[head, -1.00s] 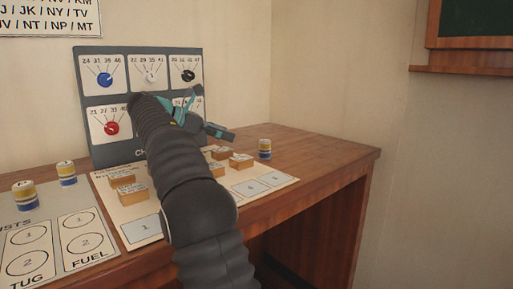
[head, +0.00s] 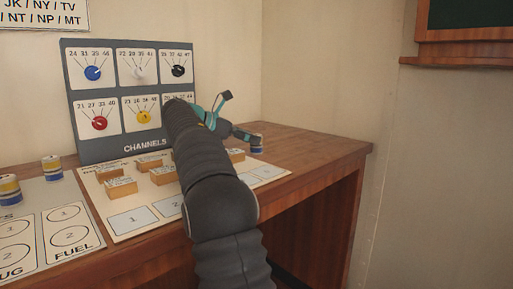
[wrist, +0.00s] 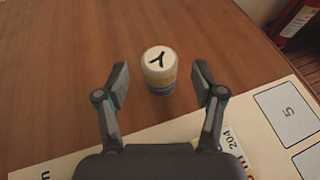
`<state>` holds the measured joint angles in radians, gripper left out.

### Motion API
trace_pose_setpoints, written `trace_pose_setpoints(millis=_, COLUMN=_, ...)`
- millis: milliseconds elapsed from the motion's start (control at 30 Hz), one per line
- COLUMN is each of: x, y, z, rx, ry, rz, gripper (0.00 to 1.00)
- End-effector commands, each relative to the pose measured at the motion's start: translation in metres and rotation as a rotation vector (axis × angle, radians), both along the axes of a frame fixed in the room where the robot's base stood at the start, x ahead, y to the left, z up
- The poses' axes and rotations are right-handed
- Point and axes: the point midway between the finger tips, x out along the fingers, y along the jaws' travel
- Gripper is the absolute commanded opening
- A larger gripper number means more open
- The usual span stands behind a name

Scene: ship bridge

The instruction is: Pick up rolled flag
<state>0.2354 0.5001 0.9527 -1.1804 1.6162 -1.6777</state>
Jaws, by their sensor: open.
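The rolled flag (head: 256,145) is a small upright cylinder with a white top and yellow and blue bands. It stands on the wooden desk, past the right end of the paper mat. In the wrist view the flag (wrist: 160,60) shows a dark Y-shaped mark on its top. My gripper (head: 243,117) is open above and near it in the head view. In the wrist view my open gripper (wrist: 161,76) has one finger to each side of the flag, with gaps on both sides. The flag appears slightly beyond the fingertips. In the head view my gripper partly covers the flag.
The mat (head: 131,222) has numbered squares and several small wooden blocks. A channel panel (head: 134,147) with knobs stands behind. Two more rolled flags (head: 52,168) stand at left by a card with circles (head: 70,236). The desk's right end (head: 320,150) is clear.

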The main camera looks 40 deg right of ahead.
Motion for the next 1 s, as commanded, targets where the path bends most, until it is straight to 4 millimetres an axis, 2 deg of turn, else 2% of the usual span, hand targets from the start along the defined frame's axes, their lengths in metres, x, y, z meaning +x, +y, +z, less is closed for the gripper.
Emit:
trace_pose_setpoints(millis=133, x=-0.005, y=-0.019, z=-0.009, rx=0.0, ry=0.001, rz=-0.002, gripper=0.68)
trace_pose_setpoints(millis=400, x=-0.005, y=-0.023, z=-0.01, rx=0.0, ry=0.0, rz=0.001, gripper=0.68)
trace_pose_setpoints(millis=467, x=-0.005, y=-0.023, z=-0.01, rx=0.0, ry=0.0, rz=0.001, gripper=0.56)
trace_pose_setpoints(millis=633, x=-0.005, y=-0.023, z=-0.01, rx=0.0, ry=0.0, rz=0.001, gripper=0.13)
trace_pose_setpoints(millis=733, x=-0.005, y=-0.023, z=-0.01, rx=0.0, ry=0.0, rz=0.001, gripper=0.1)
trace_pose_setpoints(millis=767, x=-0.005, y=-0.023, z=-0.01, rx=0.0, ry=0.0, rz=0.001, gripper=0.06)
trace_pose_setpoints(millis=1000, x=-0.005, y=-0.023, z=-0.008, rx=0.0, ry=-0.001, rz=0.001, gripper=0.06)
